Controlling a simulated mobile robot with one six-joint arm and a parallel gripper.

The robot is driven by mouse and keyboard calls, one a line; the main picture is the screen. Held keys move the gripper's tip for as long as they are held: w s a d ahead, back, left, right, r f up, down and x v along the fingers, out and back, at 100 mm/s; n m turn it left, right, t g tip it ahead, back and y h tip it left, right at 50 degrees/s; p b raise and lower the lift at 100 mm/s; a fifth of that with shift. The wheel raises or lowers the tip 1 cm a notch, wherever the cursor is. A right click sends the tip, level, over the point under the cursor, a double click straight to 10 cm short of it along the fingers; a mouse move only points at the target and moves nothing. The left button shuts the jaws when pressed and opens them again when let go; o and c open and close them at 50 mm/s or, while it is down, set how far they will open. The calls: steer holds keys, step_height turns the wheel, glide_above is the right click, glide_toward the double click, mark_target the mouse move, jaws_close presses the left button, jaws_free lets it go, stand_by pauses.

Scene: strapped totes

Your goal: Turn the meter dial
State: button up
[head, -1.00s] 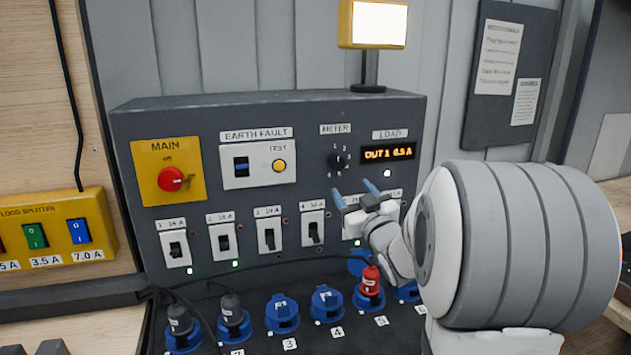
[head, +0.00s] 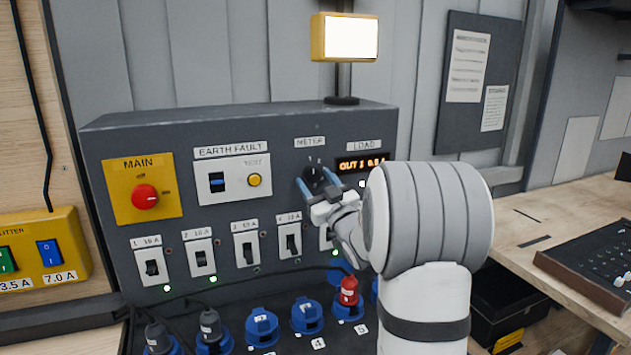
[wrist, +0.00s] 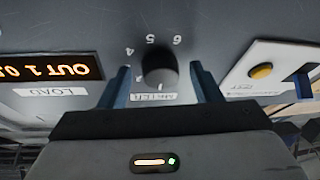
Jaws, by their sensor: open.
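The meter dial (head: 314,172) is a black round knob below the METER label on the dark grey panel. In the wrist view the dial (wrist: 159,68) sits between the two blue fingers, with a gap on each side, and numbers around it. My gripper (head: 318,190) is open at the dial, one finger on either side; it also shows in the wrist view (wrist: 161,88). The orange load display (head: 362,163) to the right reads OUT 1 and a value I cannot read surely. My gripper hides the dial's lower part in the head view.
The earth fault plate (head: 233,180) with its yellow test button is left of the dial. The red main switch (head: 145,197) is farther left. A row of breakers (head: 200,258) and blue sockets (head: 262,327) lie below. A lit yellow-framed lamp (head: 345,37) stands on top.

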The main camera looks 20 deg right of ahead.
steer(key=c, duration=0.9)
steer(key=shift+a, duration=0.15)
steer(key=shift+c, duration=0.4)
steer(key=shift+f, duration=0.1)
steer(key=shift+m+b, duration=0.3)
steer(key=shift+b, duration=0.15)
